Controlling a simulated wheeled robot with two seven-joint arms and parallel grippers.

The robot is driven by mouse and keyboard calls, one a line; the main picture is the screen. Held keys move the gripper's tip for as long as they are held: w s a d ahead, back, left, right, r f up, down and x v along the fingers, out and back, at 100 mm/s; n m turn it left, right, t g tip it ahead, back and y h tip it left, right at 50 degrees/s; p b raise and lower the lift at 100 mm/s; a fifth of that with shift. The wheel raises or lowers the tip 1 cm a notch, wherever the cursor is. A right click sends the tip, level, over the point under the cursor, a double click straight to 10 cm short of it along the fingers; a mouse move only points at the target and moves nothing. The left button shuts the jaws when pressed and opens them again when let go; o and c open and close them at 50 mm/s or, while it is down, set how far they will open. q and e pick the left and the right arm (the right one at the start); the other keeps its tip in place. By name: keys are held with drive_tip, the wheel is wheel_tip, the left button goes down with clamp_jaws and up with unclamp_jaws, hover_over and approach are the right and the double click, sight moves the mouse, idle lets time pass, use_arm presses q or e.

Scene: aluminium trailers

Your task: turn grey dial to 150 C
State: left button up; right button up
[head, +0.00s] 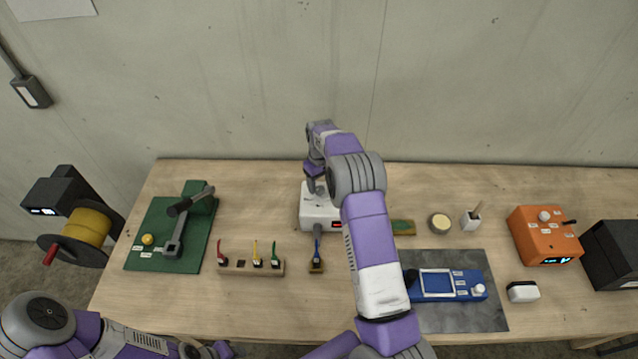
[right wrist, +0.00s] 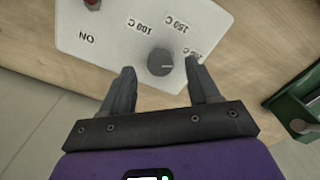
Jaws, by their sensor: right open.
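The grey dial (right wrist: 160,62) is a round knob on top of a white box (right wrist: 105,32), which also shows in the head view (head: 316,207). A light line on the dial points to the right in the wrist view. Printed labels 100 C, 150 C and a partly covered third one curve around it, upside down. My right gripper (right wrist: 162,82) is open, its fingers on either side of the dial's near edge, with no clear contact. In the head view my right gripper (head: 316,182) is over the box and hides the dial. My left arm is low at the left; its jaws are unclear.
A red switch part (right wrist: 93,4) and an ON label are on the same box. On the wooden table (head: 270,180) are a green board (head: 142,220), a wooden tool block (head: 250,268), a blue device (head: 450,284) and an orange box (head: 541,237).

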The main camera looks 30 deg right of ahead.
drive_tip(key=shift+f, duration=1.15)
drive_tip(key=shift+c, duration=0.2)
drive_tip(key=shift+w, duration=0.1)
drive_tip(key=c, duration=1)
